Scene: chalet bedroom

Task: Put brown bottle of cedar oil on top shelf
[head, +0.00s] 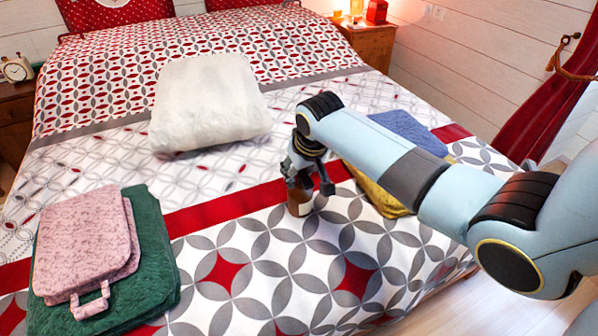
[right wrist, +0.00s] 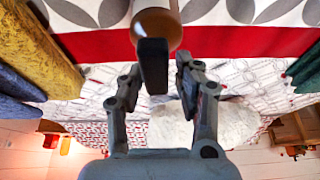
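The brown bottle (head: 299,201) with a pale label is upright at the front part of the bed, its base close to or on the white, grey and red cover. My right gripper (head: 308,178) reaches down at its upper part, fingers apart; one finger stands clear to the bottle's right. In the right wrist view the round brown bottle (right wrist: 157,28) shows at the top, partly behind a dark block, and my right gripper (right wrist: 168,70) has a gap between its fingers. Firm contact does not show. My left gripper and the top shelf are not in view.
A pink folded item (head: 85,240) lies on a green one (head: 155,260) at left. A white pillow (head: 208,100) is behind. Yellow (head: 378,192) and blue (head: 410,130) folded cloths lie right, partly behind my arm. Nightstands (head: 372,42) flank the bed; floor shows at right.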

